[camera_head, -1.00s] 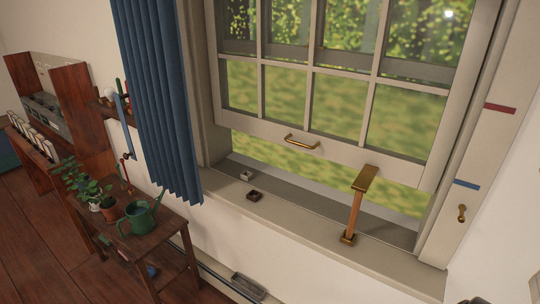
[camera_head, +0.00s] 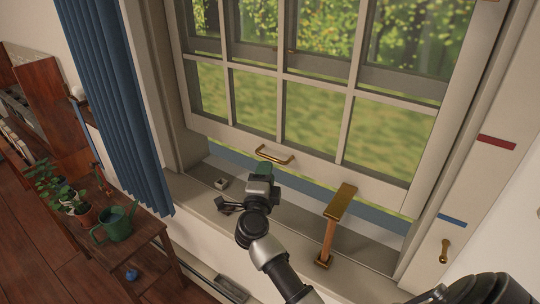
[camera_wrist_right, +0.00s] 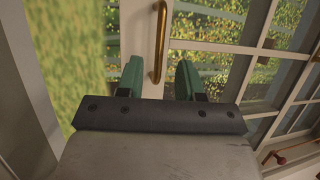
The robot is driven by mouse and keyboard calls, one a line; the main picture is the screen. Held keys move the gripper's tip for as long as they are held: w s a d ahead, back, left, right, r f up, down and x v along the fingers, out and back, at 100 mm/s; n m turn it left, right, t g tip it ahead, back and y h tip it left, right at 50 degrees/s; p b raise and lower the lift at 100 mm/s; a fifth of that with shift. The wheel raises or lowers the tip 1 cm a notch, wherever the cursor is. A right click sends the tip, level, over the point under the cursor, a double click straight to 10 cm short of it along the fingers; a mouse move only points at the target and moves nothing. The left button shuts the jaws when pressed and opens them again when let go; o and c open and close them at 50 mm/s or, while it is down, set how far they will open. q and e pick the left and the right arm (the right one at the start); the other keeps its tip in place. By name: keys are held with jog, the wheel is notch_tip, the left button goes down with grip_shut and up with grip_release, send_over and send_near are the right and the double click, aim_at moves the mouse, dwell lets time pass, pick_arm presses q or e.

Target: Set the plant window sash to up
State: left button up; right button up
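The window sash (camera_head: 310,158) is a pale framed pane with a brass handle (camera_head: 274,154) on its bottom rail. Its bottom edge stands above the sill (camera_head: 375,252), with a gap beneath. A wooden prop with a brass top (camera_head: 340,203) stands on the sill by the rail; I cannot tell whether they touch. My right gripper (camera_head: 264,170) is just below the handle. In the right wrist view, its green fingers (camera_wrist_right: 160,80) are apart, and the brass handle (camera_wrist_right: 159,42) appears ahead between them, not gripped. My left gripper is not in view.
A blue curtain (camera_head: 115,110) hangs left of the window. A plant table with a green watering can (camera_head: 116,224) stands below it. The right jamb carries a red mark (camera_head: 497,142), a lower blue mark (camera_head: 453,220) and a brass fitting (camera_head: 445,250).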

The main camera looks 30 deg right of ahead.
aim_at(270, 157)
jog(key=x, duration=0.6)
jog(key=shift+p, duration=0.35)
jog(key=shift+c, duration=0.4)
grip_shut()
jog(key=shift+w, duration=0.1)
